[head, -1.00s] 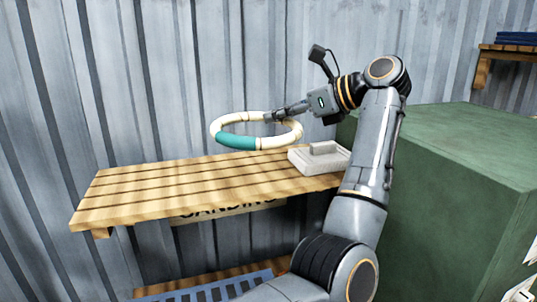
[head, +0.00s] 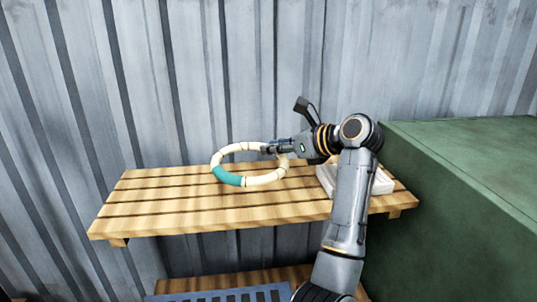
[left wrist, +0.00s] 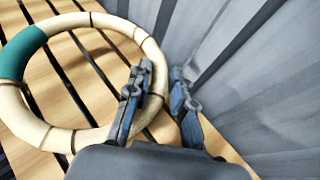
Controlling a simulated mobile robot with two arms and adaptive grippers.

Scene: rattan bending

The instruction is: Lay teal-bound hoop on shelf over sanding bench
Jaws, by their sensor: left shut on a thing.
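The cream hoop with a teal-bound section (head: 227,175) is over the back part of the slatted wooden shelf (head: 150,212). Its far side stands above the shelf's back edge against the wall; I cannot tell whether its near side touches the slats. My left gripper (head: 270,149) is shut on the right side of the hoop. In the left wrist view, the hoop (left wrist: 88,20) lies over the slats, and the fingers of my left gripper (left wrist: 160,90) straddle its cream rim, partly hiding it. My right gripper is not in view.
A pale block-like item (head: 381,183) sits on the shelf's right end, partly hidden by my arm. A large green box (head: 470,180) stands at the right. A corrugated metal wall (head: 180,80) is behind. A lower wooden surface holds a blue-grey slotted piece (head: 230,296). The shelf's left part is clear.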

